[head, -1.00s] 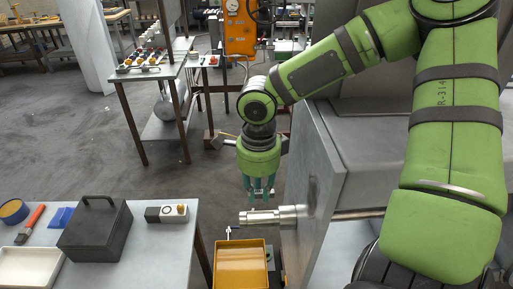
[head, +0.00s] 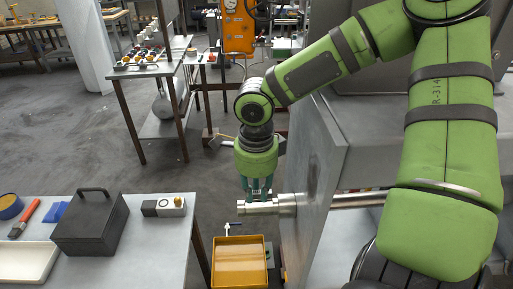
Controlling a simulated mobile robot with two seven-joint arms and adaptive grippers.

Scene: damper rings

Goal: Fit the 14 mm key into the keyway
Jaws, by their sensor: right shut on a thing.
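My right gripper (head: 258,190) points down just above the metal shaft (head: 268,206), which sticks out to the left from the grey machine housing. Its fingertips are at the top of the shaft. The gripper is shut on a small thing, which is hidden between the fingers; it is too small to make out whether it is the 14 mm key. The keyway cannot be made out at this size. My left gripper is not in view.
A yellow tray (head: 240,262) stands below the shaft. A table (head: 150,255) at the left holds a dark box (head: 90,225), a small block with a brass part (head: 164,206), a white tray (head: 25,264) and a red-handled brush (head: 24,218). Open floor lies behind.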

